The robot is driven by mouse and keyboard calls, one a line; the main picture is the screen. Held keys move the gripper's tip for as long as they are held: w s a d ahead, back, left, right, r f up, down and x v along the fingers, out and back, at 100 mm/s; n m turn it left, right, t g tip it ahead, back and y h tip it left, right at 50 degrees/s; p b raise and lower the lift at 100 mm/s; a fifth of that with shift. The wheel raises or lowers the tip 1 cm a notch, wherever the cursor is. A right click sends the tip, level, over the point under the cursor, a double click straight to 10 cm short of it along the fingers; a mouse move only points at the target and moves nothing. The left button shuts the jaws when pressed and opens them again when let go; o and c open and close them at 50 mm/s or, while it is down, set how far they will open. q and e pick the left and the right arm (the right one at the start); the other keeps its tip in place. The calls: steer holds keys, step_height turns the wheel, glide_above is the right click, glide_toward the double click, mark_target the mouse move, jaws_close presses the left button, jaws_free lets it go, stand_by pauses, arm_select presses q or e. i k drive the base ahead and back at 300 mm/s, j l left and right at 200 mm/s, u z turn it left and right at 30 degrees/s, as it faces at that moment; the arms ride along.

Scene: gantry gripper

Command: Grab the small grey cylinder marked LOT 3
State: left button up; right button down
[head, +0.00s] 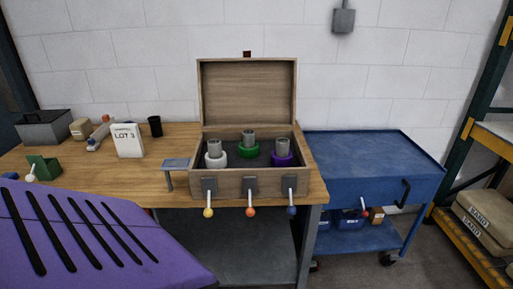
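An open wooden box (225,183) stands on the workbench with its lid raised at the back. Three small grey cylinders stand upright in it, each in a coloured ring: the left cylinder (214,147) in a white ring (216,162), the middle cylinder (249,136) in a green ring (246,151), the right cylinder (282,146) in a purple ring (283,160). I can read no marking on any cylinder. A white card (128,145) reading LOT 3 stands on the bench to the left of the box. Neither gripper is in view.
Levers with yellow (208,212), orange (250,211) and blue (291,210) knobs hang at the box front. A small blue stand (175,163) and black cup (155,126) are nearby. A blue cart (375,160) stands right. A purple slotted surface (90,235) covers the lower left.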

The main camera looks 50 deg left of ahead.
mark_target(248, 136)
steer(key=u, duration=1.6)
steer(key=i, duration=0.5)
steer(key=i+l, duration=0.15)
steer(key=i, duration=0.35)
